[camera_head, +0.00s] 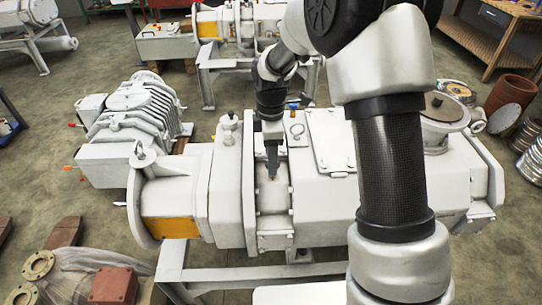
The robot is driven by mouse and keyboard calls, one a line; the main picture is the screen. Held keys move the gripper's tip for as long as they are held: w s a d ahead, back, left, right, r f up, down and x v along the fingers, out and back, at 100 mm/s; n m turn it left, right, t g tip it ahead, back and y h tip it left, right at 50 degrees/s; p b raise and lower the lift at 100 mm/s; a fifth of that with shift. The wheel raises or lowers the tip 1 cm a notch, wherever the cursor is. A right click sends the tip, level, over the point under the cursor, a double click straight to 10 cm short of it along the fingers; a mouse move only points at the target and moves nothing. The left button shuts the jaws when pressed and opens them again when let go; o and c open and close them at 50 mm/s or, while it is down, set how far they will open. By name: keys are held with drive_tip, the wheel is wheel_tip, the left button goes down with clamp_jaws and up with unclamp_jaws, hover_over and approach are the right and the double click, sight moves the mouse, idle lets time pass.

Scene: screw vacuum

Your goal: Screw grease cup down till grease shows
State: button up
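The large white screw vacuum pump (330,205) lies across the middle of the view on a grey stand. My gripper (272,172) points down onto the narrower section of its housing, left of centre. The fingers look dark and narrow from here. A tiny brownish spot (273,179) shows right at the fingertips; it may be the top of the grease cup, but it is too small to tell. Most of whatever is at the fingertips is hidden, and I see no clear gap between the fingers. I cannot make out any grease.
A finned machine (130,122) stands at left.

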drive_tip(key=c, duration=1.1)
drive_tip(key=shift+o, duration=0.2)
drive_tip(key=shift+m, duration=0.4)
